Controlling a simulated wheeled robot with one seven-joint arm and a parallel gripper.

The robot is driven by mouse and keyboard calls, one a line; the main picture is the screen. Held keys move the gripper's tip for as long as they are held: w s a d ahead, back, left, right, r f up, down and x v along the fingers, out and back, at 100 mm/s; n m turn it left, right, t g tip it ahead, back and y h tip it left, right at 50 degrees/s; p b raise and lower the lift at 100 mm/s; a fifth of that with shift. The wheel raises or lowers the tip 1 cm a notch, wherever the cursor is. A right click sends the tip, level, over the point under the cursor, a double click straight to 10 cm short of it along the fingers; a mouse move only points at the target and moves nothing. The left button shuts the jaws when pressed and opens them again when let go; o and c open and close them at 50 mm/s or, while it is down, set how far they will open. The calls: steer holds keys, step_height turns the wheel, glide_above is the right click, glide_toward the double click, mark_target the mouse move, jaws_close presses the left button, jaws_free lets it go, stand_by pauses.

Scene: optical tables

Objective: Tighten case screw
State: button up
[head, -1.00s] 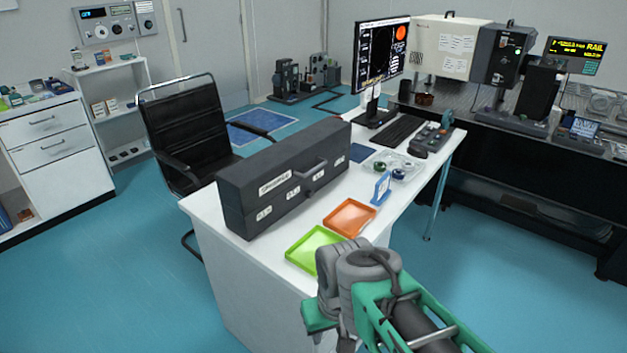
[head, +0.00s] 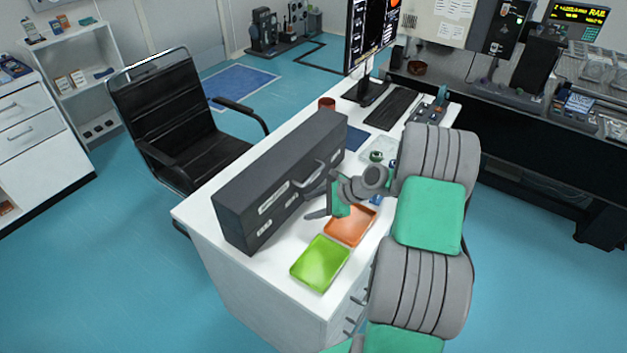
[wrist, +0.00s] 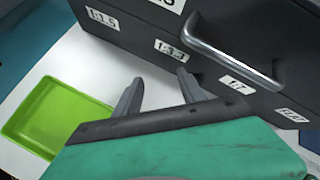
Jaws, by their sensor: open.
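A long dark grey case (head: 290,155) with white labels and a metal handle stands on the white desk (head: 210,232). My gripper (head: 308,200) is open and empty in front of the case's labelled face, close to the handle and near the orange tray. In the wrist view, my two fingers (wrist: 160,84) point at the lower part of the case (wrist: 130,32), below and left of its handle (wrist: 235,52). I cannot make out a screw on the case in either view. Whether the fingertips touch the case is unclear.
A green tray (head: 320,263) and an orange tray (head: 351,226) lie in front of the case. A monitor (head: 372,35) and keyboard (head: 391,108) are at the desk's far end. A black chair (head: 170,110) stands behind the desk. My arm hides part of the desk's right side.

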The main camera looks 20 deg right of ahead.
mark_target(314, 206)
steer(key=d+m+t+p, duration=0.1)
steer(key=d+m, duration=0.1)
steer(key=m, duration=0.1)
steer(key=d+m+t+y+p, duration=0.1)
steer(key=d+m, duration=0.1)
steer(key=m, duration=0.1)
steer(key=d+m+t+p, duration=0.1)
steer(key=d+m+t, duration=0.1)
steer(key=d+m, duration=0.1)
steer(key=shift+w+f, duration=0.2)
steer(key=shift+f, duration=0.2)
steer(key=shift+d+f+m+t, duration=0.1)
steer(key=shift+d+m+t, duration=0.05)
steer(key=shift+m+t, duration=0.2)
steer(key=p+x, duration=0.1)
steer(key=x, duration=0.7)
steer(key=shift+s+p, duration=0.15)
steer(key=shift+p, duration=0.2)
jaws_close()
